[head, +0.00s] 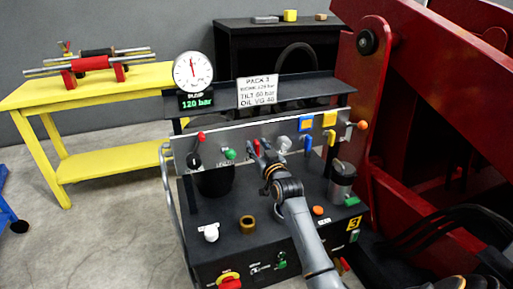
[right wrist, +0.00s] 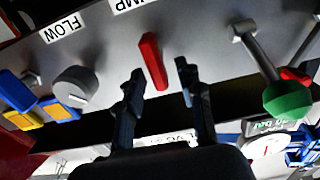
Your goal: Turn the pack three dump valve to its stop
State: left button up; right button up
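The dump valve is a red lever (right wrist: 152,61) on the grey panel, below a partly cut-off label ending in "UMP" in the right wrist view. In the head view its red handle (head: 257,147) shows just past my right gripper (head: 262,154). In the right wrist view my right gripper (right wrist: 160,72) is open, with one finger on each side of the lever's near end. Gaps show between the lever and both fingers. The pack's gauge (head: 193,71) has a display reading 120 bar. A sign (head: 257,91) reads PACK 3. My left gripper is not in view.
A green-knobbed lever (right wrist: 287,99) and a grey flow knob (right wrist: 75,87) flank the red lever. Blue and yellow handles (head: 306,124) stand further right on the panel. A canister (head: 342,181) and a brass fitting (head: 247,225) stand on the pack's top. A red frame (head: 375,120) rises at right.

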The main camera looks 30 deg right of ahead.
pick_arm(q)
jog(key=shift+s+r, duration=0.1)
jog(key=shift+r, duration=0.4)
pick_arm(e)
jog(key=shift+w+d, duration=0.1)
jog(key=shift+w, duration=0.55)
grip_shut()
